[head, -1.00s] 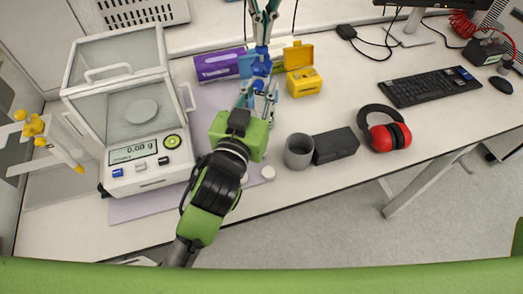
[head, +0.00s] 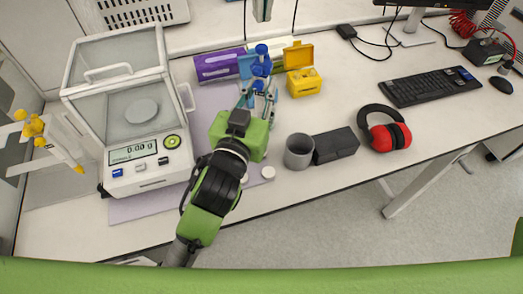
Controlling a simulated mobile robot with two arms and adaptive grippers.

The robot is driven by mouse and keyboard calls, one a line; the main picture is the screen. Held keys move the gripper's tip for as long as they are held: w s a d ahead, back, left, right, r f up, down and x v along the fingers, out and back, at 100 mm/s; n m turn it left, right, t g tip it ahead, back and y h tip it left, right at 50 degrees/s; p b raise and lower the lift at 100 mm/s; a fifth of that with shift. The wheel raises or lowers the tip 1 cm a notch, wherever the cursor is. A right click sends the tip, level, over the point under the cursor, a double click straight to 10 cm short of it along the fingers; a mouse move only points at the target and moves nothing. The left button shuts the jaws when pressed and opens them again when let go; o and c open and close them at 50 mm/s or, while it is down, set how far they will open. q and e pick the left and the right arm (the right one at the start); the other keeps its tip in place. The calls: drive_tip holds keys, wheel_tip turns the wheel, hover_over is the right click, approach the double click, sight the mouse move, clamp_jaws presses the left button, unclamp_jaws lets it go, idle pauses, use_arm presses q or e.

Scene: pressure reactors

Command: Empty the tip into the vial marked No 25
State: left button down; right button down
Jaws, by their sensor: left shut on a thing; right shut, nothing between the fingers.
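My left gripper (head: 266,98) is shut on a blue pipette-like tool (head: 262,68), above the middle of the bench. The tool's blue upper end points up; its lower end is hidden by the gripper and wrist, so I cannot see a tip. I cannot make out a vial or a No 25 mark.
A balance (head: 145,156) stands on the left. Behind my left gripper are a purple box (head: 218,66) and an open yellow box (head: 303,82). A grey cup (head: 299,151), black case (head: 336,146) and red earmuffs (head: 386,134) lie right. Bench between earmuffs and keyboard (head: 430,86) is clear.

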sight(261, 61)
wheel_tip(261, 61, up, 12)
drive_tip(key=s, duration=0.2)
drive_tip(key=shift+s+d+f, duration=0.15)
drive_tip(key=shift+d, duration=0.15)
